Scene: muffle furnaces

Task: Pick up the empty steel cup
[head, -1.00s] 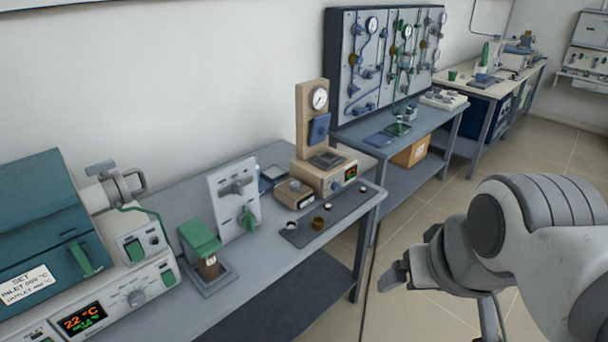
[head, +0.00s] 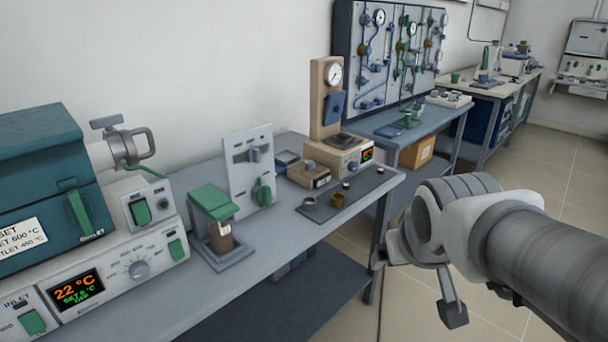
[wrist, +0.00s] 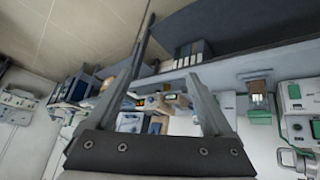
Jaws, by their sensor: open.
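A small grey steel cup (head: 310,203) stands at the left end of a dark mat (head: 368,192) on the near bench. Its inside is too small to read clearly. A larger brass-coloured cup (head: 338,200) stands just to its right. My gripper (head: 414,286) is off the bench's front edge, to the right of the cups and apart from them, partly hidden by my arm. In the wrist view my gripper (wrist: 165,78) is open, with nothing between its fingers; the bench shows turned over beyond it, and I cannot pick out the steel cup there.
Behind the mat stand a tan device with a gauge (head: 334,75) and a small tan box (head: 308,175). Left of the cups are an upright white panel (head: 240,175) and a green-topped unit (head: 213,202). A furnace (head: 45,170) fills the far left. Open floor lies right of the bench.

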